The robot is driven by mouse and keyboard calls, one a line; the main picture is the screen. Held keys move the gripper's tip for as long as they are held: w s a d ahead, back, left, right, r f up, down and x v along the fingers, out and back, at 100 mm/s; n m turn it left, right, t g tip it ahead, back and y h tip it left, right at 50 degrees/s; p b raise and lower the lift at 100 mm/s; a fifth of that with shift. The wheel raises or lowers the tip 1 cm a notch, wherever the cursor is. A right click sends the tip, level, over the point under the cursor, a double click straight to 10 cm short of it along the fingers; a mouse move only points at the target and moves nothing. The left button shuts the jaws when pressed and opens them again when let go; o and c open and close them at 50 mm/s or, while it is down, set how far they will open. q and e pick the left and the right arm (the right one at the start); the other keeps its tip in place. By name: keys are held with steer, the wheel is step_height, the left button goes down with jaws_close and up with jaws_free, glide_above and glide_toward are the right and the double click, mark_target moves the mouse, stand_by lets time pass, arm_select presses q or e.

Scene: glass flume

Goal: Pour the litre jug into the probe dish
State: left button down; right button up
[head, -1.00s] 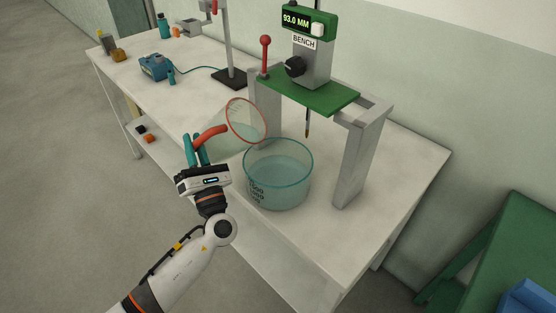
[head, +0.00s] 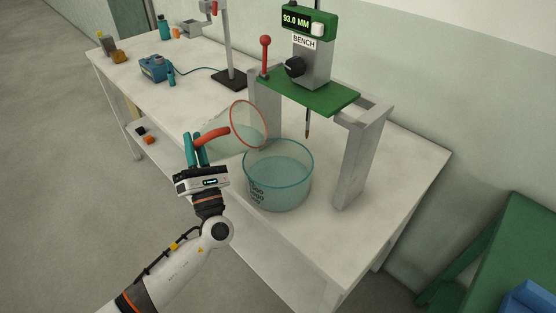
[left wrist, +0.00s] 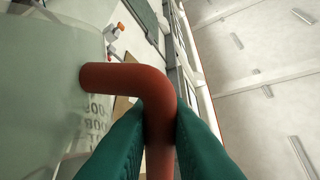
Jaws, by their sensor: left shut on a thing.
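The litre jug (head: 234,133) is clear with a red rim and a red handle. It is tilted, its mouth facing right and toward the camera, beside and above the left rim of the probe dish (head: 278,177). The dish is clear with a teal rim, stands on the bench and holds liquid. No stream shows between them. My left gripper (head: 197,150) has its teal fingers shut on the jug's handle; the left wrist view shows the red handle (left wrist: 155,100) between the fingers and the jug's wall (left wrist: 45,90) at left. My right gripper is out of view.
A gauge stand with a green plate (head: 310,92) and grey legs straddles the back of the dish, its thin probe (head: 307,125) hanging behind it. A red-knobbed lever (head: 265,55) stands at its left. A blue box (head: 154,67) sits farther back. The bench's front right is clear.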

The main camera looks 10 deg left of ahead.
arm_select(q)
steer(key=shift+r+m+t+h, duration=0.2)
steer(key=shift+m+t+h, duration=0.1)
steer(key=shift+m+t, duration=0.15)
stand_by(0.4)
steer(key=shift+d+r+m+t+h+p, duration=0.25)
steer(key=shift+r+m+t+h, duration=0.25)
steer(key=shift+m, duration=0.3)
steer(key=shift+d+r+m+t+h+p, duration=0.1)
steer(key=shift+r+m+t+h+p, duration=0.1)
steer(key=shift+r+m+t+h, duration=0.4)
stand_by(3.2)
